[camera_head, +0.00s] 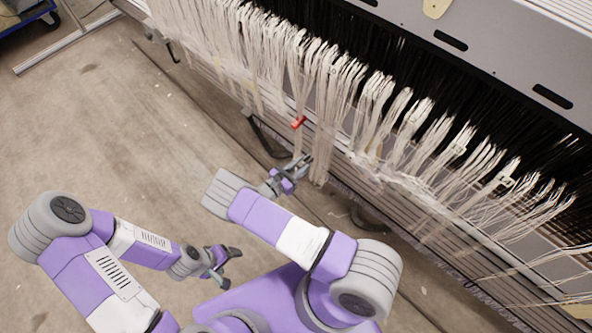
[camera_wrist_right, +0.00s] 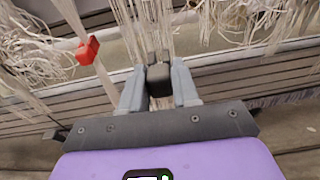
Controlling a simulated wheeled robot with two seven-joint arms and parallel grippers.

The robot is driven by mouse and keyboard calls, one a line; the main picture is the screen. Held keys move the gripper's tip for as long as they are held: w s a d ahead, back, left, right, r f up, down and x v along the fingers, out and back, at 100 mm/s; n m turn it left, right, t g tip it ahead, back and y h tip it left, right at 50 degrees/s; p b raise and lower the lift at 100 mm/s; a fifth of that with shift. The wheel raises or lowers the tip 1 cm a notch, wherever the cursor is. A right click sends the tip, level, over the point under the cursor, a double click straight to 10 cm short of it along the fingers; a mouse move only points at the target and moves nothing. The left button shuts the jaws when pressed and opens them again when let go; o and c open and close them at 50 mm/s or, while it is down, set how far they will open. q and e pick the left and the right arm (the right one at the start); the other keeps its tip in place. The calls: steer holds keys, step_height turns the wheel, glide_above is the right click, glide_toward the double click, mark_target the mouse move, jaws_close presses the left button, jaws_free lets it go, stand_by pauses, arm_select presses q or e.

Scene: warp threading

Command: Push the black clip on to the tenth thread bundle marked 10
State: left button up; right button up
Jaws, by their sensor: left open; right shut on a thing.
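My right gripper (camera_head: 304,162) is at the hanging thread bundles, below and just right of a red clip (camera_head: 299,122). In the right wrist view the right gripper (camera_wrist_right: 158,82) is shut on the black clip (camera_wrist_right: 159,80), held between its two grey fingers. White threads (camera_wrist_right: 150,28) run directly behind and above the clip; I cannot tell whether it is around them or only in front. The red clip (camera_wrist_right: 87,50) sits on a bundle to the left. No number 10 is legible. My left gripper (camera_head: 224,261) is open and empty over the floor, away from the threads.
Many white thread bundles (camera_head: 330,85) hang in a row along the loom, with small tags on some. A grey loom panel (camera_head: 490,40) with slots lies behind. Loose tangled threads (camera_wrist_right: 262,20) hang at right. The concrete floor (camera_head: 110,110) at left is open.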

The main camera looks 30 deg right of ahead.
steer(key=shift+w+a+n+t, duration=0.3)
steer(key=shift+w+a+t, duration=0.1)
steer(key=shift+t, duration=0.1)
steer(key=shift+w, duration=0.1)
steer(key=shift+w+d+r, duration=0.1)
steer(key=shift+d, duration=0.05)
glide_toward(322, 140)
steer(key=shift+r, duration=1)
steer(key=shift+w+d+b, duration=0.15)
steer(key=shift+d+b, duration=0.05)
steer(key=shift+d, duration=0.8)
steer(key=shift+w+d+b, duration=0.1)
steer(key=shift+d+b, duration=0.1)
steer(key=shift+d, duration=0.85)
steer(key=shift+a+r, duration=0.1)
steer(key=shift+r, duration=0.05)
steer(key=shift+b+x, duration=0.45)
steer(key=shift+x, duration=1.85)
